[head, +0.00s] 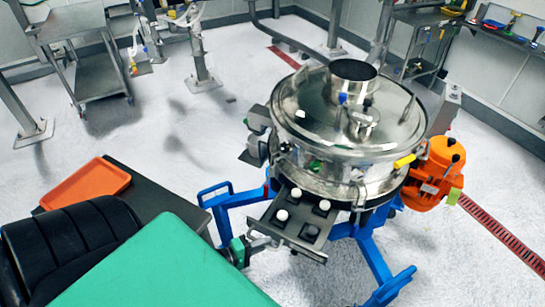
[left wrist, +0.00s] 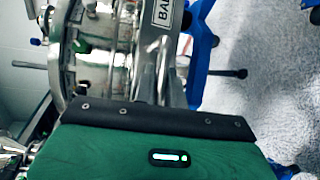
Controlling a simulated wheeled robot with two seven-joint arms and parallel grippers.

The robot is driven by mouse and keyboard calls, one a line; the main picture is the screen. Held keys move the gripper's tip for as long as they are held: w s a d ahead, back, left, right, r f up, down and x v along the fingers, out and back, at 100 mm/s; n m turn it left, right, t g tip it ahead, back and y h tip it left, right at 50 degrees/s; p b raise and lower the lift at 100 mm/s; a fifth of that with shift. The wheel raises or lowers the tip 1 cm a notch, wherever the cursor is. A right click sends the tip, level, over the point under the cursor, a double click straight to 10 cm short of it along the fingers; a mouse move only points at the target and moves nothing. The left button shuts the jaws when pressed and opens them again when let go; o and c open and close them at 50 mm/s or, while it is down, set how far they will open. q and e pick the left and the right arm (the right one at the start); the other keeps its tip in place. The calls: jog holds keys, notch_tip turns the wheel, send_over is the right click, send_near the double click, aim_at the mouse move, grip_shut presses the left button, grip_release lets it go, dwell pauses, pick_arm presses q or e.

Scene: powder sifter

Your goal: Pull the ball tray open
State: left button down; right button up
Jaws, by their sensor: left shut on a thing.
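The powder sifter (head: 345,125) is a round steel drum with a lid and a blue legged frame. The ball tray (head: 290,228) is a dark flat plate that sticks out from the drum's front lower side, with a few white balls (head: 281,215) on it. My left gripper (head: 262,243) is at the tray's front left edge, shut on its front bar. In the left wrist view my green gripper housing fills the bottom, and a metal plate lettered "BAL" (left wrist: 163,14) shows beyond it. The fingertips are hidden there. My right gripper is not in view.
An orange tray (head: 86,184) lies on a dark table at the left. An orange motor (head: 434,170) is on the sifter's right. A steel cart (head: 84,60) stands at the back left. The floor in front of the ball tray is clear.

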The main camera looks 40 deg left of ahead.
pick_arm(q)
jog(key=shift+s+d+p, duration=0.15)
jog(key=shift+s, duration=0.75)
jog(key=shift+s+d+p, duration=0.15)
jog(key=shift+s, duration=0.7)
jog(key=c, duration=1.5)
grip_release()
jog(key=shift+o, duration=0.2)
jog(key=shift+s, duration=0.1)
jog(key=b+v, duration=0.3)
jog(key=v, duration=1)
jog(key=shift+s+a, duration=0.2)
jog(key=shift+a, duration=0.05)
